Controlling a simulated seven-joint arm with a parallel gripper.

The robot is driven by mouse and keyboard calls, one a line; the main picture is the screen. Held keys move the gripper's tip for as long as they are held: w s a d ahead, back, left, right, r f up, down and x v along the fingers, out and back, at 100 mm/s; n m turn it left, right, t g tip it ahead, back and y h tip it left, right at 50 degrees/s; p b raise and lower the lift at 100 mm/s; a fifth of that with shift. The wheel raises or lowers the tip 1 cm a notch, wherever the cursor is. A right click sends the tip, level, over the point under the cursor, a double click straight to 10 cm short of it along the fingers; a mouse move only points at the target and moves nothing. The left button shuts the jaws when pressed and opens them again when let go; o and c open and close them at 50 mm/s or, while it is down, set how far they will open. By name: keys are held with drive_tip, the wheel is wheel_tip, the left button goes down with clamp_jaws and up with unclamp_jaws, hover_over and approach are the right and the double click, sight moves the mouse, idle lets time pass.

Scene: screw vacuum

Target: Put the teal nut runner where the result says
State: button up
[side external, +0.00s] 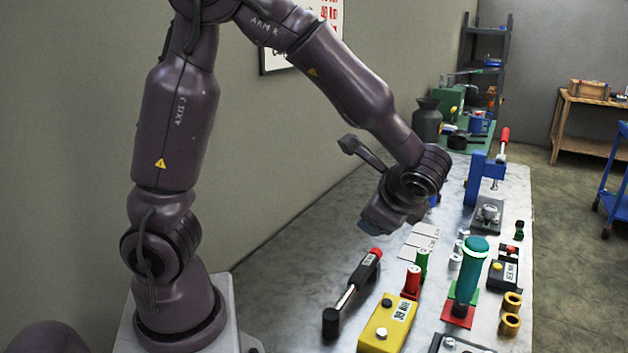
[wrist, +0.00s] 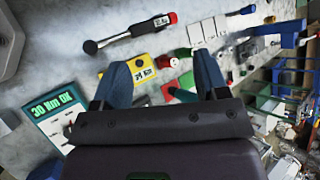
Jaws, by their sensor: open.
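The teal nut runner (side external: 468,272) stands upright in the side view, with a white ring near its top. Its foot is at a red pad (side external: 447,316), with a green pad (side external: 451,290) just behind. My gripper (side external: 368,228) is above the bench, left of the runner and apart from it. In the wrist view its blue fingers (wrist: 160,82) are spread with nothing between them. A result panel (wrist: 53,108) at the left of the wrist view reads "30 Nm OK".
A torque wrench (side external: 352,293) lies beside a yellow box (side external: 388,322) with a display. Red (side external: 411,283) and green (side external: 422,263) cylinders stand behind it. A blue press (side external: 480,180) stands farther back. Bare bench lies left of the wrench.

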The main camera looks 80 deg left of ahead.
drive_tip(key=s+d+r+n+t+h, duration=0.2)
drive_tip(key=s+r+n+h, duration=0.2)
drive_tip(key=s, duration=0.2)
drive_tip(key=s+d+r+n+t+h, duration=0.3)
drive_tip(key=s+r+n+h, duration=0.1)
drive_tip(key=s, duration=0.3)
drive_tip(key=shift+d+r+n+h, duration=0.4)
drive_tip(key=shift+n+h, duration=0.2)
drive_tip(key=shift+n, duration=0.1)
